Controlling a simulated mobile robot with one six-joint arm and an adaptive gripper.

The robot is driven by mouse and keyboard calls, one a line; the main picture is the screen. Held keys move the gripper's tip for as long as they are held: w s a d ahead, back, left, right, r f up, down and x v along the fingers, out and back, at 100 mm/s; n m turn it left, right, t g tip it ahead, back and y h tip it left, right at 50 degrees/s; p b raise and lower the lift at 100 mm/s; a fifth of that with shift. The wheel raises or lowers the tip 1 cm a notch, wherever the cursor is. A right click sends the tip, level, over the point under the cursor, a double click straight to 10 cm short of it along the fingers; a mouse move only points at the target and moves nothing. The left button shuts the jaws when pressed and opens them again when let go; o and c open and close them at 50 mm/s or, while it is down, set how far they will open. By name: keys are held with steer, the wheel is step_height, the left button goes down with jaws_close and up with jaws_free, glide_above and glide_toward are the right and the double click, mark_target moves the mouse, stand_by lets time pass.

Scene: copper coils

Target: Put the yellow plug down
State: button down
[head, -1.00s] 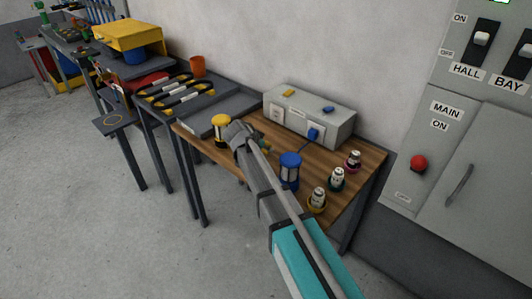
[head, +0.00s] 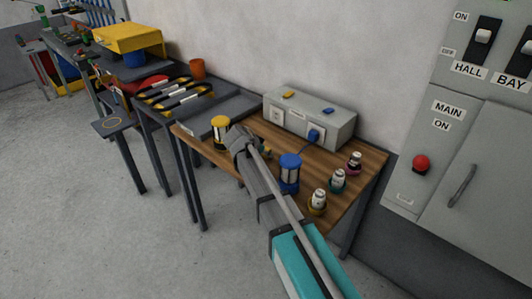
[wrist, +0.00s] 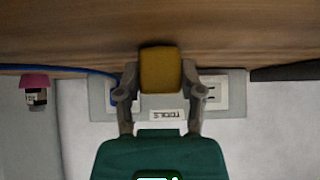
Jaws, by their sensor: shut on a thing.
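The yellow plug (wrist: 161,70) is between the two fingers of my gripper (wrist: 160,88) in the wrist view. My gripper is shut on it. The plug's far end is against or just over the brown wooden tabletop (wrist: 60,40); I cannot tell whether it touches.
A grey socket box (head: 300,118) stands at the table's back, with a blue plug (head: 314,135) in its right socket. A blue spool (head: 290,172) stands close right of my arm.

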steer(key=shift+f, duration=0.1)
steer(key=shift+c, duration=1.1)
jaws_free()
steer(key=shift+r+p, duration=0.8)
steer(key=p+v, duration=0.8)
steer(key=v, duration=0.3)
steer(key=shift+s+a+r, duration=0.2)
steer(key=shift+s+a, duration=0.05)
steer(key=shift+s, duration=0.1)
